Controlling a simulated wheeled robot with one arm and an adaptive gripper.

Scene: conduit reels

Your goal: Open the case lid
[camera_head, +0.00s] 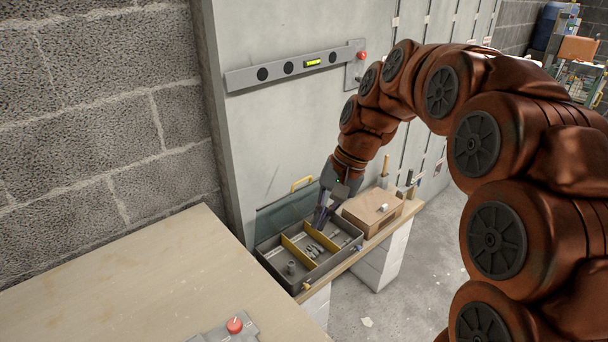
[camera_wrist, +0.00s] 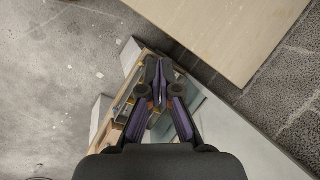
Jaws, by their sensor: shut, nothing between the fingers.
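The grey case (camera_head: 268,262) sits on a narrow wooden shelf against the panel. Its inside shows, with yellow dividers and several small grey parts. Its see-through teal lid (camera_head: 277,212) stands raised at the back, near the panel, with a yellow handle (camera_head: 301,183) at its top edge. A yellow latch shows at the case's front corner. My gripper (camera_head: 320,222) points down over the case's right-back part, by the lid's right end. Whether it touches the lid or the case I cannot tell. In the wrist view my gripper (camera_wrist: 158,68) has its fingertips together, empty, partly covering the case.
A brown wooden box (camera_head: 373,211) stands on the shelf right of the case. A spirit level (camera_head: 293,67) is on the panel above. A pale workbench (camera_head: 130,285) with a red button (camera_head: 235,325) fills the lower left. Bare concrete floor (camera_head: 405,285) lies to the right.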

